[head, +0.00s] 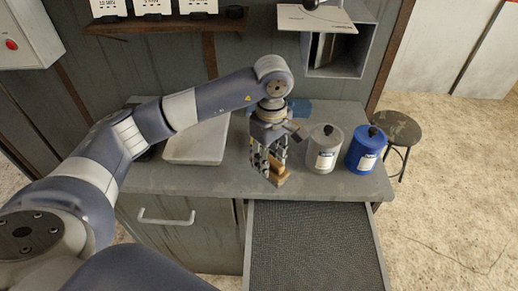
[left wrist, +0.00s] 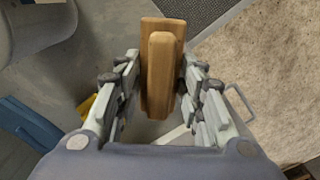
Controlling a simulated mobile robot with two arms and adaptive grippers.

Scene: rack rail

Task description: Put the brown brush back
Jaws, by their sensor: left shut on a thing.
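The brown brush (head: 280,174) is a wooden block with a narrower raised grip on top. In the left wrist view the brush (left wrist: 163,75) stands between the two fingers. My left gripper (head: 272,165) is shut on it, above the grey counter (head: 220,181) near the front edge. The left gripper (left wrist: 160,100) also shows close up in the left wrist view. The brush's underside and any gap to the counter are hidden. My right gripper is not in view.
A grey canister (head: 324,150) and a blue canister (head: 366,150) stand right of the gripper. A white tray (head: 198,145) lies left. An open drawer (head: 314,245) with a dark mesh bottom juts out below. A wall box (head: 340,58) hangs above, and a stool (head: 397,128) stands right.

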